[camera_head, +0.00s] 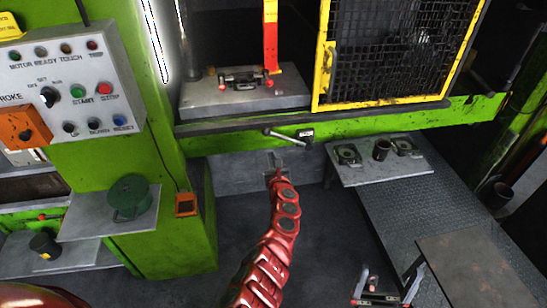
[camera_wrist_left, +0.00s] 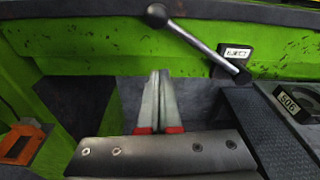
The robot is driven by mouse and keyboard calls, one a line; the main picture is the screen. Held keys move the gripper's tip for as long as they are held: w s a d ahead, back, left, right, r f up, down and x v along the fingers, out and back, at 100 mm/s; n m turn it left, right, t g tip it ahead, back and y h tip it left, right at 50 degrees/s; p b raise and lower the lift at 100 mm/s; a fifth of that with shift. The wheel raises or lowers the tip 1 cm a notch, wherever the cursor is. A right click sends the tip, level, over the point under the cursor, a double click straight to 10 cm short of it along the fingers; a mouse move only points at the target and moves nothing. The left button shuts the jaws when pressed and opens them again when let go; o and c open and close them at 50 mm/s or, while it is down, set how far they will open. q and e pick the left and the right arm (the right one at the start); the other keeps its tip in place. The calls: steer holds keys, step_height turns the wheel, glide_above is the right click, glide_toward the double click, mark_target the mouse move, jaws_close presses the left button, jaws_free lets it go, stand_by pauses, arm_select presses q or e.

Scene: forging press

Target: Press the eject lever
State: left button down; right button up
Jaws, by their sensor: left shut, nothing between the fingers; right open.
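The eject lever (camera_head: 282,137) is a grey rod with a dark ball knob, on the green front beam of the press. It slants down from the knob at the left to its pivot at the right. It also shows at the top of the left wrist view (camera_wrist_left: 195,42), beside a small label plate (camera_wrist_left: 237,54). My left gripper (camera_head: 275,158) is shut and empty, just below the lever in the picture. In the left wrist view its fingertips (camera_wrist_left: 160,73) appear below the knob, with a visible gap. My right gripper (camera_head: 388,266) is open and empty at the bottom right.
A control panel (camera_head: 75,80) with buttons is at the left, above a shelf with a green pot (camera_head: 128,199). A yellow mesh guard (camera_head: 390,50) stands above the beam.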

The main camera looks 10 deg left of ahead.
arm_select(q)
steer(key=p+v, duration=0.1)
steer(key=v, duration=0.1)
steer(key=shift+s+d+r+p, duration=0.1)
steer(key=shift+s+d+p, duration=0.05)
steer(key=shift+s+p, duration=0.2)
steer(key=shift+w, duration=0.1)
